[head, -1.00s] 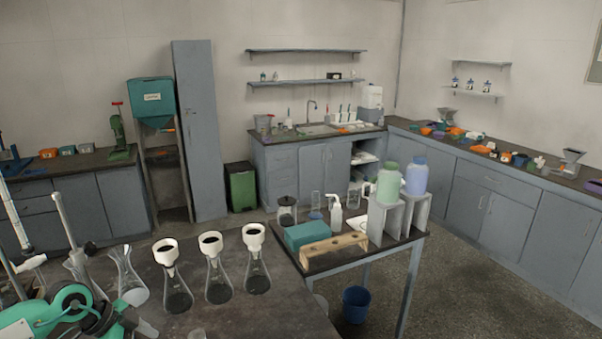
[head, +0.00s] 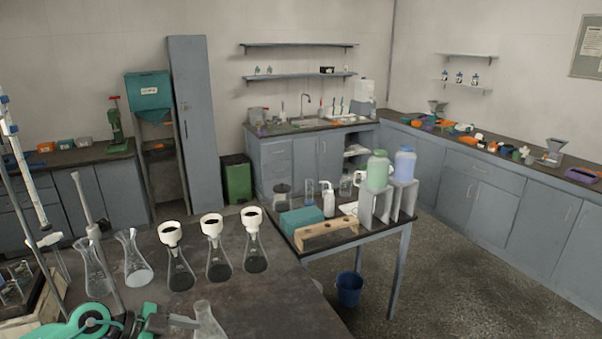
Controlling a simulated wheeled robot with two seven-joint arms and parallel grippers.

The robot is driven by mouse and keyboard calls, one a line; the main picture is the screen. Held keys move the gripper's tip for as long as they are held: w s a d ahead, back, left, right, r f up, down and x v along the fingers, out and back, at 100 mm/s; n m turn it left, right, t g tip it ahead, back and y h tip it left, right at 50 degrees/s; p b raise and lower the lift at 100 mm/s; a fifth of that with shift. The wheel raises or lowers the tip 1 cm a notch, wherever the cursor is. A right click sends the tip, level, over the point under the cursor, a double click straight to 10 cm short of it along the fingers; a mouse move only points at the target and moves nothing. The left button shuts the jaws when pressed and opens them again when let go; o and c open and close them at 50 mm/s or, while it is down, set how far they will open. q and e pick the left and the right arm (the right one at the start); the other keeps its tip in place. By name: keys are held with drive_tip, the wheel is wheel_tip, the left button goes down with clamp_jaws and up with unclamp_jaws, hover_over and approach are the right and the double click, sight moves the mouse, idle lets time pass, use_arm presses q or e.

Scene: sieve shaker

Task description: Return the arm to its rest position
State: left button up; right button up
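My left arm, green and black, comes in at the bottom left of the head view. What seems to be my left gripper (head: 172,321), with grey and black parts, is low at the bottom edge, left of a clear flask (head: 207,323) on the dark table. The edge of the frame cuts it off, so I cannot tell whether it is open or shut, and I see nothing clearly held. My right arm and gripper are not in view.
Several flasks stand on the dark table (head: 270,303), three with white funnels (head: 212,225). Tall rods (head: 92,215) rise at the left. A side table holds a teal box (head: 300,221), a wooden rack (head: 330,233) and bottles. A blue bin (head: 349,289) stands beneath; floor to the right is clear.

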use_arm(q)
drive_tip(key=d+r+n+t+h, duration=0.3)
drive_tip(key=d+r+n+t, duration=0.2)
drive_tip(key=d+r+t, duration=0.5)
drive_tip(key=s+a+f+n+y, duration=0.3)
drive_tip(key=a+f+n+y, duration=0.2)
drive_tip(key=f+y, duration=0.2)
drive_tip(key=s+a+f+n+y, duration=0.4)
drive_tip(key=a+f+n+y, duration=0.1)
drive_tip(key=f+n+y, duration=0.15)
drive_tip(key=s+f+m+g, duration=0.1)
drive_tip(key=s+f+g, duration=0.4)
drive_tip(key=s, duration=0.5)
drive_tip(key=s+f+m+g, duration=0.2)
drive_tip(key=s+f+g, duration=0.35)
drive_tip(key=s, duration=0.45)
wheel_tip(320, 180, down, 32)
drive_tip(key=d+g, duration=0.1)
drive_tip(key=s+a+f, duration=0.1)
drive_tip(key=s+f, duration=0.8)
drive_tip(key=s+a+f+g, duration=0.1)
drive_tip(key=s+a+f, duration=0.1)
drive_tip(key=s+f, duration=0.8)
drive_tip(key=shift+s+a, duration=0.2)
drive_tip(key=shift+a, duration=0.05)
